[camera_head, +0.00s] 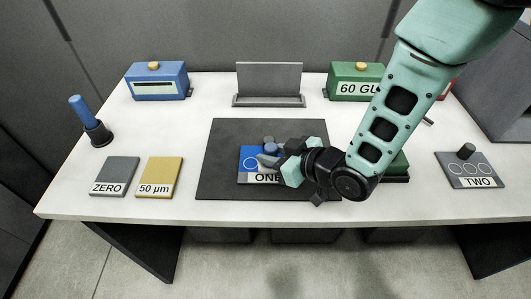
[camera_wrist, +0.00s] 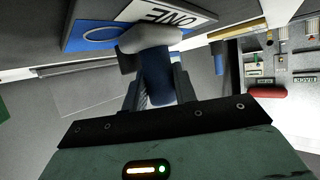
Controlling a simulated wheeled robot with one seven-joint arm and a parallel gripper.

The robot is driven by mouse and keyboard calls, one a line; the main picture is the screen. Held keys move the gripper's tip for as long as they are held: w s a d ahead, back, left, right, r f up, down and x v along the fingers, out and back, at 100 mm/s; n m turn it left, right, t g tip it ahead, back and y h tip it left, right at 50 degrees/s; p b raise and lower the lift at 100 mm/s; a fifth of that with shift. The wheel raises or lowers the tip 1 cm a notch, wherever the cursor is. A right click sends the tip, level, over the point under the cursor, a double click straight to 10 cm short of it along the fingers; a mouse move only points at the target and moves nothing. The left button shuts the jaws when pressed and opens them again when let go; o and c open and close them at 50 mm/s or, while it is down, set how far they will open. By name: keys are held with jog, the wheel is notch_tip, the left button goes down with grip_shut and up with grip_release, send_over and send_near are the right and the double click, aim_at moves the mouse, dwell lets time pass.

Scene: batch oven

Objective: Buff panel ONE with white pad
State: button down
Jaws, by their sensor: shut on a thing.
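Panel ONE (camera_head: 247,153) is a blue plate with a white "ONE" label, lying on the dark mat (camera_head: 225,135). It also shows at the top of the wrist view (camera_wrist: 85,32). My gripper (camera_head: 287,163) is over its right part. In the wrist view my gripper (camera_wrist: 158,92) is shut on the blue handle (camera_wrist: 158,75) of a pad. The pale, whitish pad head (camera_wrist: 152,38) is at the panel's face, beside the label. I cannot tell whether it touches. The arm and gripper hide the panel's right side.
A grey ZERO plate (camera_head: 115,172) and a yellow 50 µm plate (camera_head: 160,175) lie left of the mat. Panel TWO (camera_head: 468,170) is at right. A blue box (camera_head: 157,82), grey stand (camera_head: 268,80) and green box (camera_head: 350,82) line the back. A blue-handled tool (camera_head: 80,108) stands at far left.

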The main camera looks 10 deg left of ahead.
jog(key=shift+w+d, duration=0.2)
jog(key=shift+d, duration=0.7)
jog(key=shift+w+d, duration=0.2)
jog(key=shift+d, duration=0.7)
jog(key=shift+a, duration=0.15)
jog(key=shift+s+a+b, duration=0.3)
jog(key=shift+a+b, duration=0.05)
jog(key=shift+a, duration=0.9)
jog(key=shift+s+a+b, duration=0.35)
jog(key=shift+a, duration=0.95)
jog(key=shift+s+a+b, duration=0.3)
jog(key=shift+a+b, duration=0.05)
jog(key=shift+a, duration=0.9)
jog(key=shift+w+d+b, duration=0.1)
jog(key=shift+w+d, duration=0.2)
jog(key=shift+d, duration=1)
jog(key=shift+w+d+b, duration=0.15)
jog(key=shift+w+d, duration=0.2)
jog(key=shift+d, duration=1)
jog(key=shift+w+d+b, duration=0.1)
jog(key=shift+w+d, duration=0.2)
jog(key=shift+d, duration=1)
jog(key=shift+s+a+b, duration=0.3)
jog(key=shift+a, duration=1)
jog(key=shift+s+a+b, duration=0.35)
jog(key=shift+a, duration=1)
jog(key=shift+s+a+b, duration=0.3)
jog(key=shift+a, duration=1)
